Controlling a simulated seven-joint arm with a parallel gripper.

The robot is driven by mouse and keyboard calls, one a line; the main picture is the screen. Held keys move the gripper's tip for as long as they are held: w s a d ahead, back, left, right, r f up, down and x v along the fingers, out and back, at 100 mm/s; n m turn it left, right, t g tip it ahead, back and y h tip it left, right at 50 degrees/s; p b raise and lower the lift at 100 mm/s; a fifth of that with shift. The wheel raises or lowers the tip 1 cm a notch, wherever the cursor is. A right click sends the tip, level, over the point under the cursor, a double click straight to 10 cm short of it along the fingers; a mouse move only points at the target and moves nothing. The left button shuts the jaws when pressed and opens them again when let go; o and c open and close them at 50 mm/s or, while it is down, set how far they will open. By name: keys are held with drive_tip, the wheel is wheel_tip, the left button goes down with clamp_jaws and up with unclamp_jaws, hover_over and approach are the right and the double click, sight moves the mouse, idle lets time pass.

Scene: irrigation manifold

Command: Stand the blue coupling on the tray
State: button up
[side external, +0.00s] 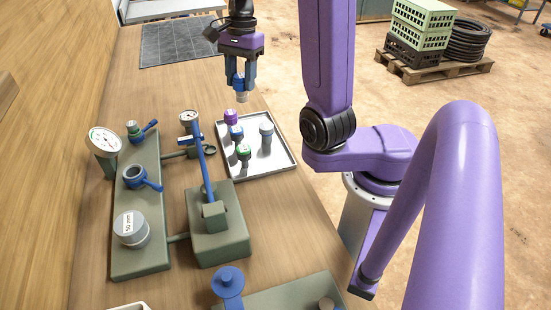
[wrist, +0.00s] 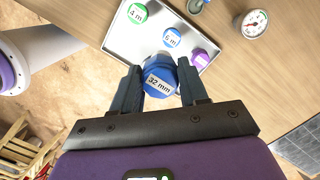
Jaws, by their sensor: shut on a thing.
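My gripper (side external: 240,84) is shut on a blue coupling (wrist: 160,82), whose top reads "32 mm". In the side view the coupling (side external: 242,97) hangs upright, its grey lower end pointing down, above the far edge of the tray and clear of it. The white tray (side external: 272,166) lies flat on the bench; its rim also shows in the wrist view (wrist: 112,38). On it stand a purple-topped piece (side external: 231,117), a smaller blue-topped piece (side external: 236,132), a green-topped piece (side external: 243,152) and a grey piece (side external: 266,131).
Left of the tray stands a green manifold (side external: 140,205) with a gauge (side external: 104,141), blue-handled valves and a tall blue lever (side external: 205,165). The tray's front right part is bare. A dark mat (side external: 180,42) lies at the bench's far end.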

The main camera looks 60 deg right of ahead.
drive_tip(key=s+a+f, duration=0.1)
drive_tip(key=s+a, duration=0.1)
drive_tip(key=s, duration=1)
drive_tip(key=s+a+f, duration=0.1)
drive_tip(key=s+f, duration=0.1)
drive_tip(key=s, duration=0.9)
drive_tip(key=shift+w+d+f, duration=0.35)
drive_tip(key=shift+w+f, duration=1.2)
drive_tip(key=shift+w, duration=0.65)
drive_tip(key=shift+w+d+f, duration=0.4)
drive_tip(key=shift+w+f, duration=1.2)
drive_tip(key=shift+w, duration=0.65)
drive_tip(key=shift+w+d+f, duration=0.35)
drive_tip(key=shift+w+f, duration=1.2)
drive_tip(key=shift+w, duration=0.65)
drive_tip(key=shift+f, duration=1.65)
drive_tip(key=shift+f, duration=0.1)
drive_tip(key=o, duration=1.2)
drive_tip(key=shift+c, duration=0.2)
